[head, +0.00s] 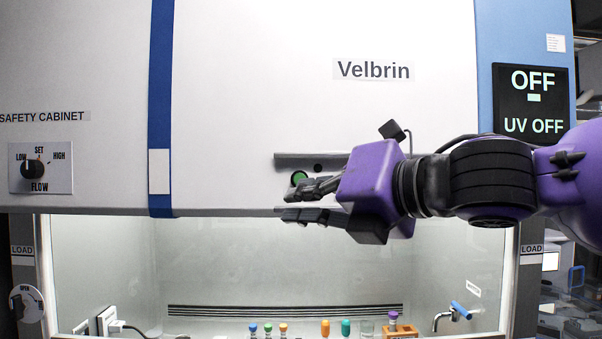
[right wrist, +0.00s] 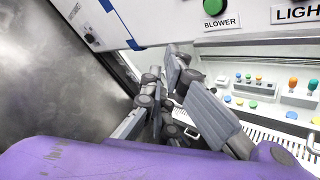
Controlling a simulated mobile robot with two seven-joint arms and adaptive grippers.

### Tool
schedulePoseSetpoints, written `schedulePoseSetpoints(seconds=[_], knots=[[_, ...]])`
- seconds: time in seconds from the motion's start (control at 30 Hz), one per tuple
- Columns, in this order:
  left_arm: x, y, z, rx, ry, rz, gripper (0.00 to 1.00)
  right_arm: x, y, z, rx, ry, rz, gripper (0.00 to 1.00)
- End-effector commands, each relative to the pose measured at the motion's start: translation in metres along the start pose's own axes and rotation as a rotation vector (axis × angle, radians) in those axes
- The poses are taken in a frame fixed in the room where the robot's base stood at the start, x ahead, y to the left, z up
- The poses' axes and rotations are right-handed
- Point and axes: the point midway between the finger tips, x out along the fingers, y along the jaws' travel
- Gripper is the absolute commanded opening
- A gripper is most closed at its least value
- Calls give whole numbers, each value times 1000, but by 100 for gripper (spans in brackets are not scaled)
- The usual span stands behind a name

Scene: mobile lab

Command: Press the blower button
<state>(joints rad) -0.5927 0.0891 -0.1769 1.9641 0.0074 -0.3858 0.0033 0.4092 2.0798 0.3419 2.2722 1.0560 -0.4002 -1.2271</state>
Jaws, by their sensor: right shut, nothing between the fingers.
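The green blower button (head: 298,178) is on the lower front panel of the white cabinet, partly hidden by my right gripper in the head view. In the right wrist view the button (right wrist: 213,7) shows at the top edge, above its BLOWER label (right wrist: 221,23). My right gripper (head: 290,203) comes in from the right, shut and empty, with its fingertips just below the button in the head view. In the right wrist view the fingers (right wrist: 163,75) appear apart from the button. I cannot tell whether they touch the panel. My left gripper is not in view.
A flow knob (head: 33,169) is on the panel at left. The status display (head: 532,98) at upper right reads OFF and UV OFF. Below the panel is the cabinet opening, with several colored-cap tubes inside. A LIGHT label (right wrist: 296,13) is beside BLOWER.

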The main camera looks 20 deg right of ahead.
Motion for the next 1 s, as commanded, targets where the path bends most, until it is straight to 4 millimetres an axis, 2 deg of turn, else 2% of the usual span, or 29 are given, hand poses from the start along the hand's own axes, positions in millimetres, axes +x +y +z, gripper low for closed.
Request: schedulePoseSetpoints(seconds=[0.2,0.57,1.0], knots=[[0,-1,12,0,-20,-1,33,0,3,-4,-53,14,-3,0],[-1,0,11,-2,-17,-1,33,4,-1,-3,-50,13,-5,0],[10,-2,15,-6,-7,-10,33,44,-30,25,-47,15,-8,0]])
